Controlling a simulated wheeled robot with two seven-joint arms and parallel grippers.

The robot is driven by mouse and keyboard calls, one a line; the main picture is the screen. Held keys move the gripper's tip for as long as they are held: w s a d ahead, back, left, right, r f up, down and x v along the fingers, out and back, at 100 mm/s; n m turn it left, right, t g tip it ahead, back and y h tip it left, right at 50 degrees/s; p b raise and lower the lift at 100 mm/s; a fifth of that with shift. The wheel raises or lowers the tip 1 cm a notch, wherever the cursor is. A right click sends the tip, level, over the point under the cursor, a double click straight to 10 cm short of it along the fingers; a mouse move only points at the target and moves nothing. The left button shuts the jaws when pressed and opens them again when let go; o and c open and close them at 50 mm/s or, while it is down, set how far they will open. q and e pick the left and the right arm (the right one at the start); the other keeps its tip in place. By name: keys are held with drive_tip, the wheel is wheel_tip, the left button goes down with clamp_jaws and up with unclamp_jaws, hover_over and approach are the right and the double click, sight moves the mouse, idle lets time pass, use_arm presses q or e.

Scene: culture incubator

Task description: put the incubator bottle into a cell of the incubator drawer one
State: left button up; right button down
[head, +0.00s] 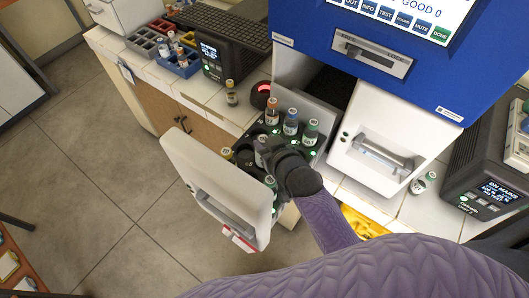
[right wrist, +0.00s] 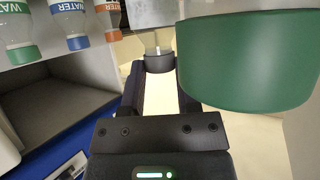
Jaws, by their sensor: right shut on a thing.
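The incubator drawer one (head: 213,190) is pulled out and holds several capped bottles in its dark cell rack. My right gripper (head: 268,150) is over the middle of this rack, shut on an incubator bottle (head: 261,144) with a dark grey cap. The held bottle (right wrist: 158,62) also shows between the fingers in the right wrist view (right wrist: 158,85). I cannot tell how deep its base sits in a cell, because the gripper and rack hide it. My left gripper is not in view.
Orange-capped (head: 272,112), blue-capped (head: 290,124) and green-capped (head: 310,131) bottles stand at the rack's back. A yellow-capped bottle (head: 228,154) and another green-capped one (head: 271,183) stand nearer the front. A green cap (right wrist: 248,62) is very close in the wrist view. A closed drawer (head: 385,140) is right.

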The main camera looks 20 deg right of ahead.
drive_tip(key=shift+f, duration=1.1)
drive_tip(key=shift+c, duration=1.6)
unclamp_jaws()
